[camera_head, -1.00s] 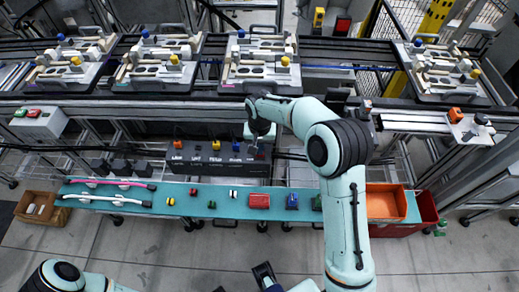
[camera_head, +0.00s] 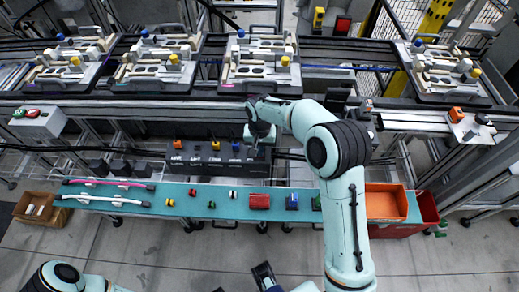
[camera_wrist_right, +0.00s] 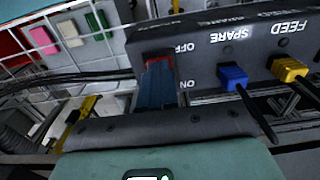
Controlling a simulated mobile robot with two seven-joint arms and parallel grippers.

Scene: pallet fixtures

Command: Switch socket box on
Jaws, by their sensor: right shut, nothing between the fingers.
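The socket box (camera_head: 205,168) is a dark box behind the teal shelf, with orange, yellow and blue plugs along its top. In the right wrist view, the box (camera_wrist_right: 200,75) shows SPARE and FEED labels beside blue and yellow plugs. Its switch (camera_wrist_right: 158,57) shows a red edge between the OFF and ON marks. My right gripper (camera_head: 258,146) is at the box's right end. Its shut fingers (camera_wrist_right: 157,85) hold nothing, sit over the switch and hide much of it; I cannot tell contact or the switch position. My left gripper is not clearly visible.
The teal shelf (camera_head: 165,207) carries small coloured parts and white-and-pink bars. An orange bin (camera_head: 386,203) stands at its right. Pallet fixtures (camera_head: 258,65) line the conveyor behind. A button box (camera_head: 38,121) is at far left. Plug cables hang close to the right gripper.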

